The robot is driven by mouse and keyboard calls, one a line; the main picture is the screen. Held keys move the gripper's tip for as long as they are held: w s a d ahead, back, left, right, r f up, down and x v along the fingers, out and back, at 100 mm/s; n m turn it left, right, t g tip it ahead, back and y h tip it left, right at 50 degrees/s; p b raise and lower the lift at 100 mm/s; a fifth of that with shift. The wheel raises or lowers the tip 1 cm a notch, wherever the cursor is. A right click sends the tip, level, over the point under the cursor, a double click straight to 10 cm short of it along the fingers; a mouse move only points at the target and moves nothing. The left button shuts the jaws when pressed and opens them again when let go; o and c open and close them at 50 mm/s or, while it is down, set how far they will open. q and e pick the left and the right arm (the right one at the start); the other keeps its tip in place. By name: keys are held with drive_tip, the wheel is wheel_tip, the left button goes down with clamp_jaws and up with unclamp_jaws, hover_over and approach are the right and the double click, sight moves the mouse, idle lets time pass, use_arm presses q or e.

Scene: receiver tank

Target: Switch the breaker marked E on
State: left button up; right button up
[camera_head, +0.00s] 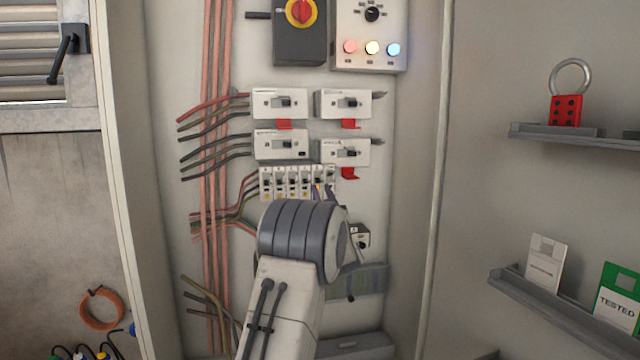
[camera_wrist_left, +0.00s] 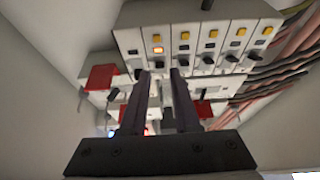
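The row of small breakers (camera_head: 290,183) is on the back panel, its right part close behind my left wrist. In the left wrist view the row (camera_wrist_left: 222,45) appears turned over, with yellow marks and dark levers. One breaker, second from the left there, has a lit orange lamp (camera_wrist_left: 157,50). The letters are too small to read, so I cannot tell which is E. My left gripper (camera_wrist_left: 161,75) has its two fingers apart, tips close to the lit breaker's lever; contact is unclear. In the head view its fingertips (camera_head: 322,193) are mostly hidden by the wrist. My right gripper is not in view.
Larger switches with red tabs (camera_head: 348,124) sit above the row. A red-yellow rotary switch (camera_head: 301,12) and lamp box (camera_head: 370,40) are higher. Cables (camera_head: 215,140) run on the left. Shelves (camera_head: 550,310) stick out from the right wall.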

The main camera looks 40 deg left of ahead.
sight(318, 175)
use_arm(q)
drive_tip(key=shift+x, duration=1.35)
clamp_jaws()
drive_tip(key=shift+r+h+p, duration=0.2)
drive_tip(key=shift+h+p, duration=0.1)
drive_tip(key=shift+p, duration=0.4)
wheel_tip(318, 175, up, 3)
drive_tip(key=g+h+p, duration=0.1)
drive_tip(key=p, duration=0.5)
drive_tip(key=g+h+p, duration=0.2)
drive_tip(key=p, duration=0.4)
drive_tip(key=shift+d+f, duration=0.2)
drive_tip(key=g+h+p, duration=0.1)
drive_tip(key=p, duration=0.5)
drive_tip(key=r+g+h+p, duration=0.1)
drive_tip(key=p, duration=0.6)
drive_tip(key=g+h+p, duration=0.1)
drive_tip(key=h+p, duration=0.1)
drive_tip(key=p, duration=0.5)
drive_tip(key=shift+w+a+r, duration=0.1)
drive_tip(key=shift+a+r, duration=0.1)
drive_tip(key=shift+r, duration=0.1)
drive_tip(key=shift+f+p, duration=0.2)
drive_tip(key=shift+p, duration=0.85)
